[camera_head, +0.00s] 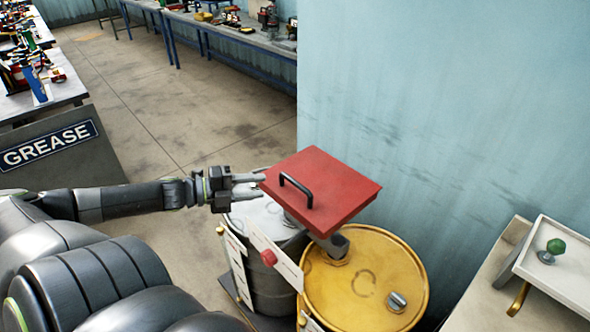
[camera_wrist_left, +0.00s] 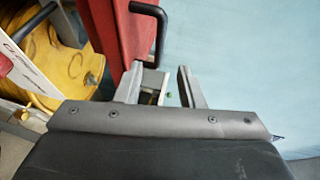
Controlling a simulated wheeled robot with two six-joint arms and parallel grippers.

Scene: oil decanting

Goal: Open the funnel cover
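My right gripper is not in view.
A blue wall (camera_head: 450,120) rises close behind. At right is a white tray (camera_head: 565,265) with a green knob (camera_head: 556,246). Open floor (camera_head: 150,100) lies at left.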

